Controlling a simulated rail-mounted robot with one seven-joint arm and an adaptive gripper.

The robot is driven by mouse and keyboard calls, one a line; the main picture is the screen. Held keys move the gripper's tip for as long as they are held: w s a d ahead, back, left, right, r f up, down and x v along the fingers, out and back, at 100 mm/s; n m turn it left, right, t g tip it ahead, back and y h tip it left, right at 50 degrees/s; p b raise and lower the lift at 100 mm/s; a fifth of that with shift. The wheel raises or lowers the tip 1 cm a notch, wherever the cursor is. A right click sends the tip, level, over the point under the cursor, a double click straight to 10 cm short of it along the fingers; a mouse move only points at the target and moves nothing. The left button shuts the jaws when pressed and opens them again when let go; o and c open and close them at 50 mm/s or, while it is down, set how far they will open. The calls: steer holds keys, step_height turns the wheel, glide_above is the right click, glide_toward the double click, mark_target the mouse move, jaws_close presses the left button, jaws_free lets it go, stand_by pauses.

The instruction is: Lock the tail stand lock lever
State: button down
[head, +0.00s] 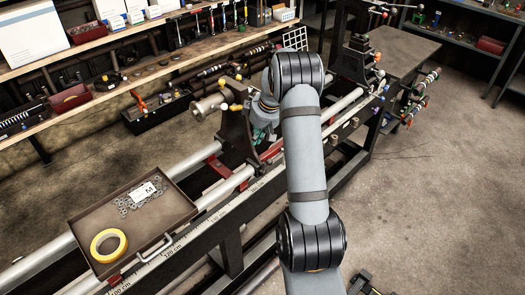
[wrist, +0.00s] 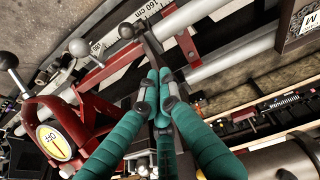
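The tail stand (head: 235,125) stands on the lathe rails, left of my arm in the head view. In the wrist view, a dark metal lever (wrist: 151,42) runs from upper left down to my fingertips; I take it as the lock lever. My gripper (wrist: 160,88) has teal fingers drawn close together over the lever's lower part. The fingers hide the contact, so I cannot tell whether they grip it. In the head view, the gripper's teal fingers (head: 262,134) show beside the tail stand, partly hidden by my arm.
A red frame with a round dial (wrist: 55,141) lies left of the fingers in the wrist view. A round-knobbed handle (wrist: 79,47) is nearby. A tray (head: 180,205) with washers and yellow tape (head: 108,246) sits on the rails. The floor at right is mostly clear.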

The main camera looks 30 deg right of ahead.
mark_target(266, 166)
step_height(266, 166, down, 6)
steer(key=s+d+p, duration=0.1)
steer(key=shift+s+d+p, duration=0.15)
steer(key=shift+d+p, duration=0.15)
steer(key=shift+f, duration=0.1)
steer(key=b, duration=0.2)
steer(key=s+b, duration=0.1)
steer(key=b, duration=0.1)
steer(key=shift+d+f+t, duration=0.15)
steer(key=shift+f+t, duration=0.05)
steer(key=shift+t, duration=0.1)
